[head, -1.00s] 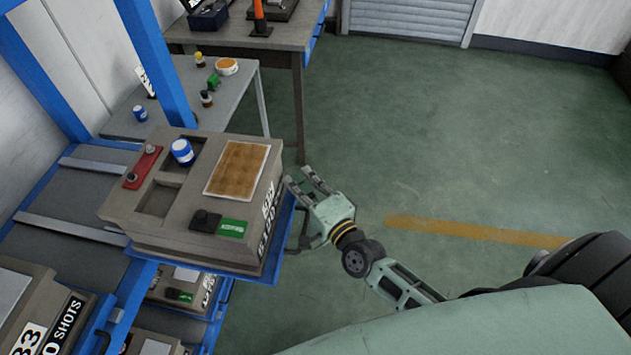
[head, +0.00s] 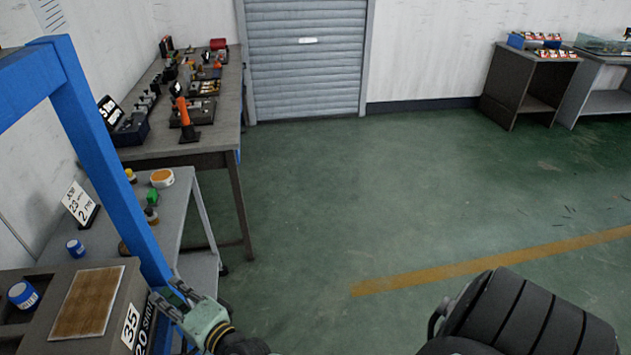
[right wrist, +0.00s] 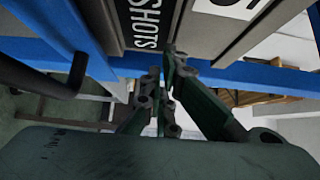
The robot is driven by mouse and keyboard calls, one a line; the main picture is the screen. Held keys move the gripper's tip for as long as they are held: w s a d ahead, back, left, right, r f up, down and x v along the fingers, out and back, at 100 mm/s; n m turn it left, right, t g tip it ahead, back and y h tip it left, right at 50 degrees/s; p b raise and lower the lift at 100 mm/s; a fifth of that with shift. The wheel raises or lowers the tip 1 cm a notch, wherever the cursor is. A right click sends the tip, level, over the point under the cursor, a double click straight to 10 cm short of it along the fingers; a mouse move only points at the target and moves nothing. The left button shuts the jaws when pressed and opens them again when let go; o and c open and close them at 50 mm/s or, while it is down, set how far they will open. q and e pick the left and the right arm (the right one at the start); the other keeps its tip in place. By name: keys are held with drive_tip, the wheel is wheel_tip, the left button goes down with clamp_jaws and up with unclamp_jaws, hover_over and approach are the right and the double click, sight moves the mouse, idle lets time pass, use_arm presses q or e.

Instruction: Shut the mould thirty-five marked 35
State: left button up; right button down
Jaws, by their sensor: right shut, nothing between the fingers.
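The mould marked 35 (head: 112,308) is a grey-brown block at the lower left of the head view, cut off by the frame edge. Its end face carries the white 35 label (head: 130,325) and a black SHOTS plate, which also shows in the right wrist view (right wrist: 146,22). A tan square panel (head: 87,302) lies on its top. My right gripper (head: 168,296) is beside that end face, shut and empty. In the right wrist view its fingertips (right wrist: 164,72) are close to the blue shelf edge below the plate; contact cannot be told. My left gripper is not in view.
A blue upright (head: 105,165) stands just behind the mould. A grey side table (head: 185,225) with small pots and a workbench (head: 215,130) are beyond.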

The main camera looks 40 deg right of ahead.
sight(148, 302)
drive_tip(key=w+a, duration=0.1)
drive_tip(key=a, duration=0.1)
drive_tip(key=w+a, duration=0.2)
drive_tip(key=shift+w+a+b, duration=0.15)
drive_tip(key=shift+a+b, duration=0.2)
drive_tip(key=shift+a+r, duration=0.1)
drive_tip(key=shift+a, duration=0.05)
drive_tip(key=shift+w, duration=0.1)
